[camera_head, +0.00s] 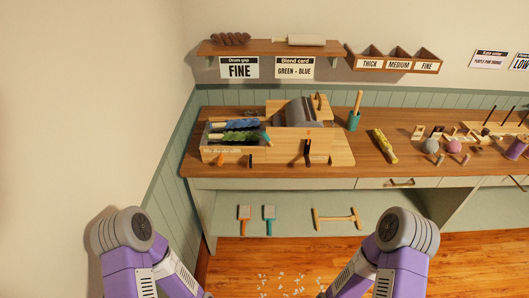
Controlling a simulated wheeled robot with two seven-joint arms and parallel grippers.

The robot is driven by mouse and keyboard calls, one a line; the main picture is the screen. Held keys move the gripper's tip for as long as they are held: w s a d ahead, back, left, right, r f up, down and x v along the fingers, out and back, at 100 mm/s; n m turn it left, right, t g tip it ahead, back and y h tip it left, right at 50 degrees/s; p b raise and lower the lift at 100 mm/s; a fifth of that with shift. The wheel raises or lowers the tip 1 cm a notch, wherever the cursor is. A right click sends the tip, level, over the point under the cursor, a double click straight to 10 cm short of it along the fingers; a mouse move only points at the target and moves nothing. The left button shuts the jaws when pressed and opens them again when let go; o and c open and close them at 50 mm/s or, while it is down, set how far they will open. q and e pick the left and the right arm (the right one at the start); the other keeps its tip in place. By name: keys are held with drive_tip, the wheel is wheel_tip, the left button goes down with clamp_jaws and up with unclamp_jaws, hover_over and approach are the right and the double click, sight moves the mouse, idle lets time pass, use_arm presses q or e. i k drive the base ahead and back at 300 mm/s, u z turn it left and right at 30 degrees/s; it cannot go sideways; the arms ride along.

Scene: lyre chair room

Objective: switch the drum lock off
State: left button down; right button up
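A wooden drum carder (342,154) stands on the back-left part of the workbench. Its grey drum (296,112) sits at the middle of the machine. Another small dark piece (250,160) is low on the front. I cannot tell which of these is the drum lock or how it is set. Blue and green fibre (240,136) lies on the left tray. Both my arms reach down out of the picture, and neither gripper shows.
The workbench (365,166) has a bare strip in front of the carder. Two brushes (244,214) and a wooden T-shaped tool (337,219) are on the shelf below. White bits (282,286) litter the floor.

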sight(263, 134)
drive_tip(key=k, duration=0.65)
drive_tip(key=z, duration=0.7)
drive_tip(key=i, duration=1.5)
drive_tip(key=u, duration=0.75)
